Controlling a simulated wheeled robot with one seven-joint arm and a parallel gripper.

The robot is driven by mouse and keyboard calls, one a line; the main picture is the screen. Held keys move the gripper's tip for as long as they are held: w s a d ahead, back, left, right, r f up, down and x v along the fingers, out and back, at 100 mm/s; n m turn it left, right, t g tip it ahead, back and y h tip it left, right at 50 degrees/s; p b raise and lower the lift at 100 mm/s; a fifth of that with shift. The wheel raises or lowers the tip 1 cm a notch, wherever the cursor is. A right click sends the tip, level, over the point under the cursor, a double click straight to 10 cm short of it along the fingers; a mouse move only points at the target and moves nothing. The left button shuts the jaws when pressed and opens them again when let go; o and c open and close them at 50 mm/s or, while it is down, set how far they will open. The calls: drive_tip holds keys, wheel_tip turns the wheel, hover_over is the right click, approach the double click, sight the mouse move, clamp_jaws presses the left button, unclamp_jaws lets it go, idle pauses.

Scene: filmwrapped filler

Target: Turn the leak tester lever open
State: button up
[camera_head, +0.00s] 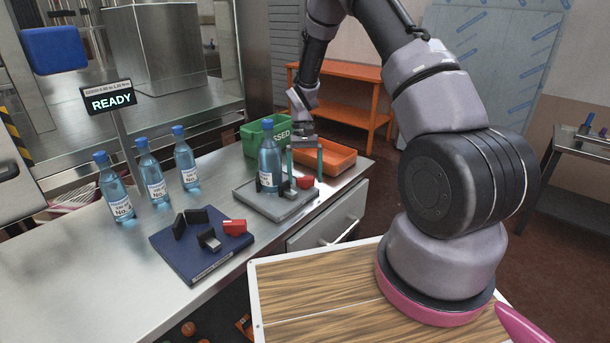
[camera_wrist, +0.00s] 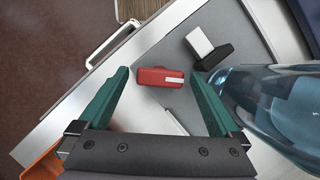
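The leak tester is a grey base (camera_head: 283,205) on the steel counter, with a blue bottle (camera_head: 269,168) standing upright on it between dark pads. Its red lever (camera_head: 305,182) sits on the right side of the base; in the wrist view the red lever (camera_wrist: 161,77) has a pale stripe. My gripper (camera_head: 305,172) points down over the lever. In the wrist view my gripper (camera_wrist: 160,75) is open, its green fingers on either side of the lever with gaps visible. I cannot tell how far down the fingers reach beside it.
A navy fixture (camera_head: 194,262) with black pads and a red lever lies nearer on the counter. Several blue-capped bottles (camera_head: 152,172) stand at left by a READY sign (camera_head: 112,102). A green bin (camera_head: 252,135) and orange tray (camera_head: 338,158) sit behind the tester.

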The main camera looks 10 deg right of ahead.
drive_tip(key=v, duration=1)
drive_tip(key=shift+w+r, duration=0.2)
drive_tip(key=shift+r, duration=0.15)
drive_tip(key=shift+r, duration=0.1)
drive_tip(key=s+d+r+t, duration=0.1)
drive_tip(key=s+r+t, duration=0.15)
drive_tip(key=r, duration=0.45)
drive_tip(key=s+d+r+m+t, duration=0.1)
drive_tip(key=s+r, duration=0.3)
drive_tip(key=r, duration=0.4)
drive_tip(key=s+d+r+t, duration=0.1)
drive_tip(key=s+r+t, duration=0.1)
drive_tip(key=s+r, duration=0.35)
drive_tip(key=s+d+r+t, duration=0.1)
drive_tip(key=s+r+t, duration=0.2)
drive_tip(key=s, duration=0.4)
drive_tip(key=s+d+r+m+t+y, duration=0.1)
drive_tip(key=s+r+t, duration=0.2)
drive_tip(key=s+r, duration=0.3)
drive_tip(key=shift+s+r+m, duration=0.25)
drive_tip(key=shift+s+m, duration=0.05)
drive_tip(key=shift+s, duration=0.8)
